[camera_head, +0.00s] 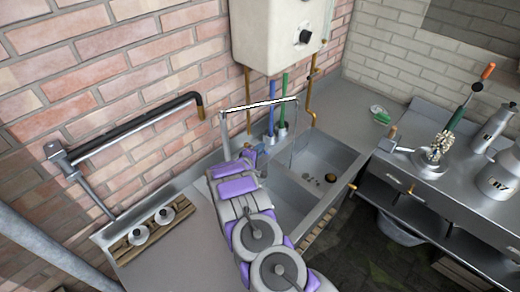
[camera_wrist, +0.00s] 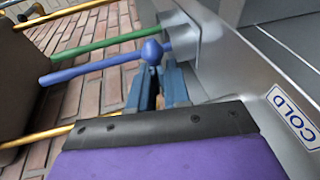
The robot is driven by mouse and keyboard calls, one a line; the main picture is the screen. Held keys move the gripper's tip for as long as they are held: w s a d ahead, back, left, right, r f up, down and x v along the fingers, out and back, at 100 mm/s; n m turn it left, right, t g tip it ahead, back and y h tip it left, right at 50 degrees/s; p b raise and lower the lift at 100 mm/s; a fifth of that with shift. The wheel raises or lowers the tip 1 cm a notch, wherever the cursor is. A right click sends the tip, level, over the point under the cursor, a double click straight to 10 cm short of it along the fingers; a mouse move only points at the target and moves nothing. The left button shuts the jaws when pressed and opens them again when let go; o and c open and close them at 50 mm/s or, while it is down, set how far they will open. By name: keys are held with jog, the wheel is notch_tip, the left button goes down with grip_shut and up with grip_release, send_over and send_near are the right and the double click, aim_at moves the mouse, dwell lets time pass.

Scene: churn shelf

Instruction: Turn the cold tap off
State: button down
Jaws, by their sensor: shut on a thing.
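The cold tap (camera_wrist: 152,50) shows in the wrist view as a blue ball-ended handle in front of a blue pipe. A blue and white COLD label (camera_wrist: 293,115) is on the metal at the right. My gripper (camera_wrist: 158,80) is shut on the tap handle, with its blue fingers just below the ball. The fingers and the purple wrist hide the rest of the handle, so I cannot tell its full angle. In the head view, my gripper (camera_head: 252,155) is at the back of the sink, by the foot of the blue pipe (camera_head: 271,122).
A green pipe (camera_head: 283,112) rises beside the blue one to a cream wall box (camera_head: 278,35). The sink basin (camera_head: 328,160) is to the right. A slatted board (camera_head: 152,228) with white round items is at the left. Metal churns (camera_head: 495,180) stand at the far right.

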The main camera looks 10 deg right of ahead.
jog(key=shift+a+f, duration=0.1)
jog(key=shift+f, duration=0.1)
jog(key=c, duration=1.5)
grip_release()
jog(key=shift+c, duration=0.2)
jog(key=shift+o, duration=1.1)
jog(key=shift+w+f, duration=0.1)
jog(key=shift+a, duration=0.1)
jog(key=shift+r, duration=0.3)
